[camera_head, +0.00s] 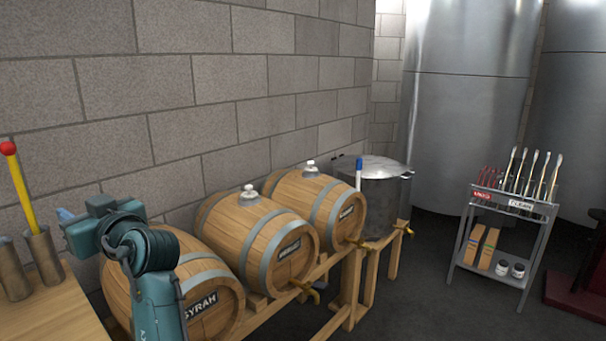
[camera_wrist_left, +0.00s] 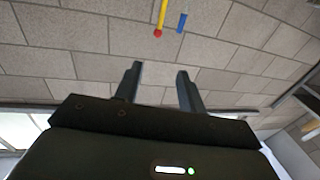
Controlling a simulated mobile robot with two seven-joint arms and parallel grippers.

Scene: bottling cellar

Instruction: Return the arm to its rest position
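My left arm (camera_head: 150,265) rises from the bottom of the head view, bent, in front of the Syrah barrel. Its wrist end is beside the wooden surface at the left, and the fingers cannot be made out there. In the left wrist view my left gripper (camera_wrist_left: 160,72) has its two dark fingers apart, with nothing between them. They point towards the block wall. My right arm and gripper are in neither view.
Left: wooden surface (camera_head: 60,312), two cup-like holders, yellow stick with red ball (camera_head: 22,188); the stick shows inverted in the wrist view (camera_wrist_left: 161,16). Labelled barrels (camera_head: 258,232) line the wall (camera_head: 160,100). A steel pot (camera_head: 385,190) and brush trolley (camera_head: 505,208) stand farther right. Open floor lies between.

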